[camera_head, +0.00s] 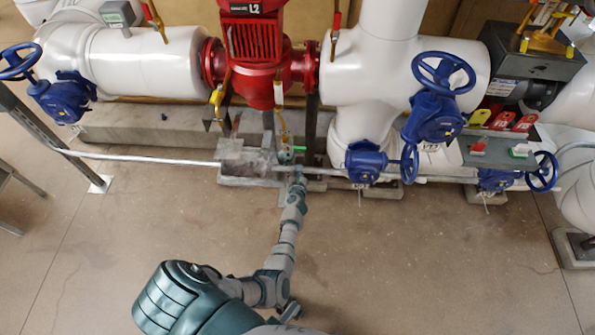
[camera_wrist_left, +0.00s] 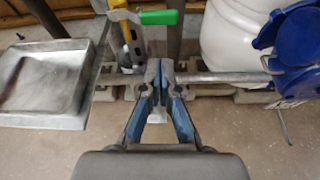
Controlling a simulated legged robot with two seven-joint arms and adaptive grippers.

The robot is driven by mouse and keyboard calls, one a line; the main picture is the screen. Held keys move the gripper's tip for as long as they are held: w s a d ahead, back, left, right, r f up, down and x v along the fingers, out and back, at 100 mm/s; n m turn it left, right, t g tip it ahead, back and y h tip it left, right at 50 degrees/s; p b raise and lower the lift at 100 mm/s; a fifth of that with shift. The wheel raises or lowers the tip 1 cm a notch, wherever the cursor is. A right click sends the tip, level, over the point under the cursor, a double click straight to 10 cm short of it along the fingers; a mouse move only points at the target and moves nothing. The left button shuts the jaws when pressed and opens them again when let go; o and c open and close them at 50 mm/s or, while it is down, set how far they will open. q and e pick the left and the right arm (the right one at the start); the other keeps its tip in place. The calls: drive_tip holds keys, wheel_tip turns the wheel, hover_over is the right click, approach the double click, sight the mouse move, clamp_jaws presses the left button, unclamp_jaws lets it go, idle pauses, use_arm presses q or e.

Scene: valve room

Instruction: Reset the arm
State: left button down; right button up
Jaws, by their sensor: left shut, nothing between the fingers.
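My left arm (camera_head: 287,230) reaches forward from the bottom of the head view toward the pipework. Its gripper (camera_head: 286,158) is near the horizontal rail, below the red pump. In the left wrist view the gripper (camera_wrist_left: 160,78) has its fingertips together with nothing between them. A green-handled lever (camera_wrist_left: 158,17) lies just beyond the fingertips, apart from them in the picture; the green handle also shows small in the head view (camera_head: 299,148). My right gripper is in neither view.
A metal tray (camera_wrist_left: 50,85) is left of the gripper. A metal rail (camera_head: 150,158) runs across the front of the pipes. Blue valve wheels (camera_head: 443,72) and a red pump (camera_head: 254,50) stand behind. The floor (camera_head: 430,260) to the right is clear.

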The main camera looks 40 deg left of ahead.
use_arm(q)
drive_tip(key=shift+d+r, duration=0.1)
drive_tip(key=shift+d, duration=0.05)
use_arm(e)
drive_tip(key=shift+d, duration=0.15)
use_arm(q)
drive_tip(key=s+d+f+m+g+h+p, duration=0.1)
drive_tip(key=s+d+f+m+h+p, duration=0.3)
drive_tip(key=s+d+m, duration=0.75)
drive_tip(key=s+d+f+m+g+h+p, duration=0.1)
drive_tip(key=s+d+f+m+h, duration=0.4)
drive_tip(key=m, duration=1.2)
drive_tip(key=s+d+f+m+g+p, duration=0.1)
drive_tip(key=s+f+m+g, duration=0.2)
drive_tip(key=s+m, duration=0.4)
drive_tip(key=s+f+m+g+y+p, duration=0.1)
drive_tip(key=s+f+m+g, duration=0.2)
drive_tip(key=s, duration=1.7)
drive_tip(key=m+g, duration=0.2)
drive_tip(key=m, duration=0.3)
drive_tip(key=shift+s+d+f+p, duration=0.3)
drive_tip(key=shift+s+d+f, duration=0.1)
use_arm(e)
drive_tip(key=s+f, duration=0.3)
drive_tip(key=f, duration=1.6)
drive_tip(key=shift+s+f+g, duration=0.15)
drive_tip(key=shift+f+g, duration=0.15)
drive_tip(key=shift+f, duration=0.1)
use_arm(q)
drive_tip(key=shift+a, duration=0.1)
